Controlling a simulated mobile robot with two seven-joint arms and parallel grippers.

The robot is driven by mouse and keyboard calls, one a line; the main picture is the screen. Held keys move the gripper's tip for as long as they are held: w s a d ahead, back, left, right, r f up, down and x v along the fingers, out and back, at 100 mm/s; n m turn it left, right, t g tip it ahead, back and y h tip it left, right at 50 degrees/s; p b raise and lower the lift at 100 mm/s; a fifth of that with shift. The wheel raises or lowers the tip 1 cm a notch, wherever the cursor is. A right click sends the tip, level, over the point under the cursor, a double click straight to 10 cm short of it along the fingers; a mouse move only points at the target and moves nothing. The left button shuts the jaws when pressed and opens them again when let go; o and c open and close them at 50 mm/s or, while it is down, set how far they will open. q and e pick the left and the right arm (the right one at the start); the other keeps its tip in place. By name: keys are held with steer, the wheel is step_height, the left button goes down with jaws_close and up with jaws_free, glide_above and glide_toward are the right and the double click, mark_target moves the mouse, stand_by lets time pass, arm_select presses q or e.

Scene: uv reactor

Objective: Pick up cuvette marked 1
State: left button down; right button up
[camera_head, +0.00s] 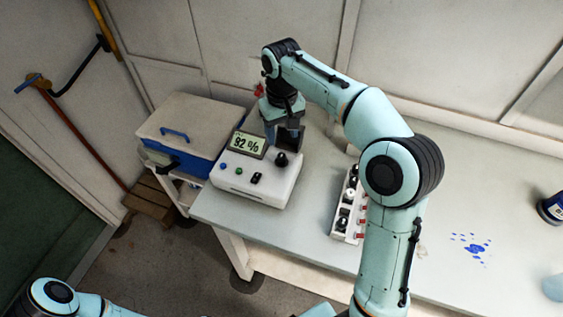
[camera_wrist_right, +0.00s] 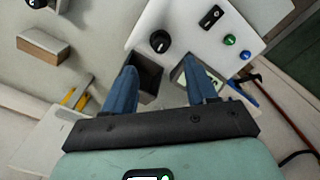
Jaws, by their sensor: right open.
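No cuvette marked 1 can be made out in either view. A white rack (camera_head: 341,222) with dark round tops and red parts stands on the table, partly hidden by my right arm; I cannot read any marks on it. My right gripper (camera_head: 284,131) is over the back of the white reactor box (camera_head: 255,187), left of the rack. In the right wrist view its blue fingers (camera_wrist_right: 161,72) are apart, either side of a dark open compartment (camera_wrist_right: 148,74) at the box's edge. My left gripper is out of view.
The reactor display (camera_head: 248,145) reads 92 %. A blue box with a pale lid (camera_head: 190,125) stands left of the reactor. Blue spots (camera_head: 472,246) mark the table's right part, and a dark blue container (camera_head: 552,208) is at the right edge. The table between them is mostly clear.

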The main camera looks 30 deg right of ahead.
mark_target(282, 155)
step_height(282, 155, down, 3)
steer(key=shift+s+r, duration=0.1)
steer(key=shift+w+f, duration=0.2)
steer(key=shift+f, duration=0.35)
step_height(282, 155, down, 5)
steer(key=shift+r+b, duration=0.2)
steer(key=shift+b, duration=0.3)
jaws_close()
